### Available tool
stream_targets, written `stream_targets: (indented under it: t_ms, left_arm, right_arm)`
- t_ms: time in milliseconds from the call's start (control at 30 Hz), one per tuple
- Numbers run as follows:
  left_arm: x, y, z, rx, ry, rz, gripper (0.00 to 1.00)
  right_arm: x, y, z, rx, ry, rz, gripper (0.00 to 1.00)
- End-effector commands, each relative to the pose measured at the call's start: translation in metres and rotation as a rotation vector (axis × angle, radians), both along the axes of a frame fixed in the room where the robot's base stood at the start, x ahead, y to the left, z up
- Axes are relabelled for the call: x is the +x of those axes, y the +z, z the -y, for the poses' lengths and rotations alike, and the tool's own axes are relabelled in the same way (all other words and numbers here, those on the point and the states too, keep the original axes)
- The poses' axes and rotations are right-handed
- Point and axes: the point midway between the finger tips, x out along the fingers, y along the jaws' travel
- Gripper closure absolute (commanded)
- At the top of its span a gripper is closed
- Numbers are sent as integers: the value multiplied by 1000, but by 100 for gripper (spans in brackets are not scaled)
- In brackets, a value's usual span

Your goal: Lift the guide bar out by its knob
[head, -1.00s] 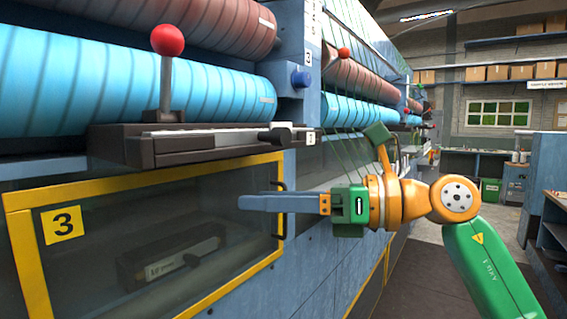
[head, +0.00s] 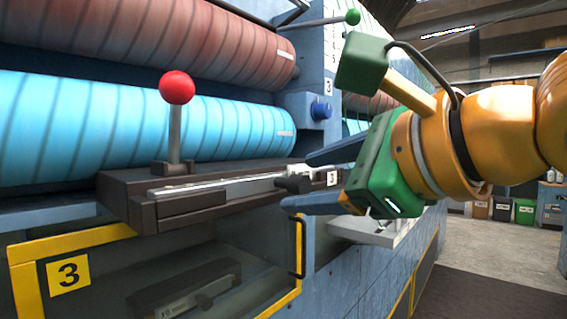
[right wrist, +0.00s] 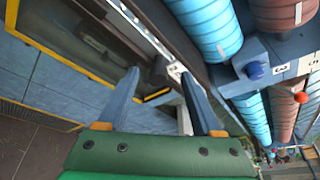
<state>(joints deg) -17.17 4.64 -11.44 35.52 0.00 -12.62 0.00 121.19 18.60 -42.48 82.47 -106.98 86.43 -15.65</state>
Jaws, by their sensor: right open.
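The guide bar (head: 225,185) is a pale metal strip lying in a dark holder (head: 180,208) on the machine front. Its black knob (head: 293,184) sticks out at the right end of the holder. My right gripper (head: 297,181) is open, with its blue fingers pointing left, one above and one below the knob in the head view. The knob appears between or just past the fingertips; contact cannot be told. In the right wrist view the dark knob (right wrist: 158,70) shows between the two fingertips. My left gripper is not in view.
A lever with a red ball (head: 177,88) rises from the holder's left part. Blue (head: 120,125) and reddish rollers lie behind and above. A yellow-framed window (head: 68,245) is below. A blue button (head: 320,110) is above the gripper. A pale ledge (head: 375,232) is under it.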

Motion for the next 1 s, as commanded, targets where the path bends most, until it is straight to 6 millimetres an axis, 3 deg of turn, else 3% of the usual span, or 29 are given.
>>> stream_targets:
  t_ms: [200, 400, 467, 867, 1000]
  left_arm:
    - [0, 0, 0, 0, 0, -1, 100]
    - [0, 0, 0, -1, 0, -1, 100]
    - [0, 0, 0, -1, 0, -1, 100]
    - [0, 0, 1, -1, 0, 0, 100]
    - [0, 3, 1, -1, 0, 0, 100]
  right_arm:
    - [2, -1, -1, 1, 1, 0, 33]
    - [2, -1, -1, 1, 0, 0, 87]
    - [2, -1, -1, 1, 0, 0, 100]
    - [1, 1, -1, 3, 1, 2, 100]
    - [1, 15, -1, 4, 0, 2, 100]
